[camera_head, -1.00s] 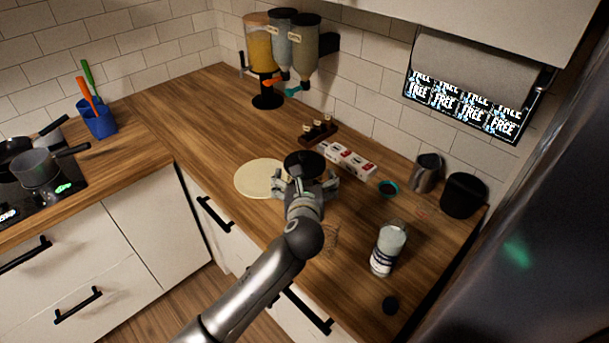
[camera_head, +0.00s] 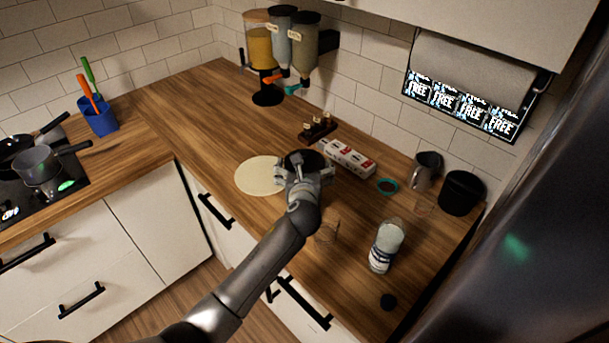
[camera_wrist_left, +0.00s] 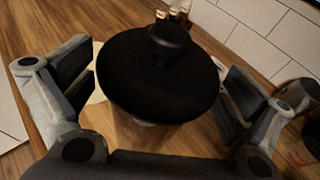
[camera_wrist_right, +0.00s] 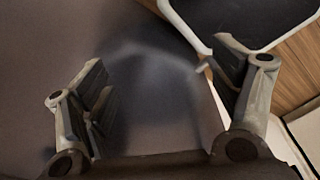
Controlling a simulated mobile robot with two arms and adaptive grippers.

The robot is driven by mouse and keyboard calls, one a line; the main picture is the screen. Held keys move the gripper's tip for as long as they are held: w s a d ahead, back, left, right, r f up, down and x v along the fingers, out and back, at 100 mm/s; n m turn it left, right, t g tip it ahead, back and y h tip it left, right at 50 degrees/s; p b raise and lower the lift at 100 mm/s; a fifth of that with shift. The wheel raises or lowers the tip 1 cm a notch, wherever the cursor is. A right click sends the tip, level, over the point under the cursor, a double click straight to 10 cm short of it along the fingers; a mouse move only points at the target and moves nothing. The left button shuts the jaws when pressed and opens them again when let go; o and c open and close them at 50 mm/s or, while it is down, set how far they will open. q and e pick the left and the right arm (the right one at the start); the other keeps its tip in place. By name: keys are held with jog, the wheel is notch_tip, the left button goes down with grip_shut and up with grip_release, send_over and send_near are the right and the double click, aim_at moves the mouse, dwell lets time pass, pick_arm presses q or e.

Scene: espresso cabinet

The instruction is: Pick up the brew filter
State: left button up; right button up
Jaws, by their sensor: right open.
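A round black lid-like piece with a knob on top (camera_wrist_left: 165,75) sits at the middle of the left wrist view, with a pale, partly hidden part below it. It also shows on the counter in the head view (camera_head: 304,160). I cannot tell for certain that it is the brew filter. My left gripper (camera_head: 304,175) is open. Its fingers stand on either side of the black piece, with gaps visible in the left wrist view (camera_wrist_left: 160,88). My right gripper (camera_wrist_right: 155,90) is open and empty before a blurred grey surface, away from the counter items.
A pale round board (camera_head: 258,176) lies left of the left gripper. A metal pitcher (camera_head: 426,172) and black canister (camera_head: 461,194) are at the right.

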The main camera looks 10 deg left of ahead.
pick_arm(q)
jog(key=c, duration=0.9)
notch_tip(320, 180, up, 10)
jog(key=shift+f+b, duration=0.2)
jog(key=shift+b, duration=0.55)
jog(key=shift+r, duration=0.55)
jog(key=shift+r+p, duration=1.55)
jog(key=shift+p, duration=0.3)
jog(key=shift+r+b, duration=0.3)
jog(key=shift+r, duration=1.75)
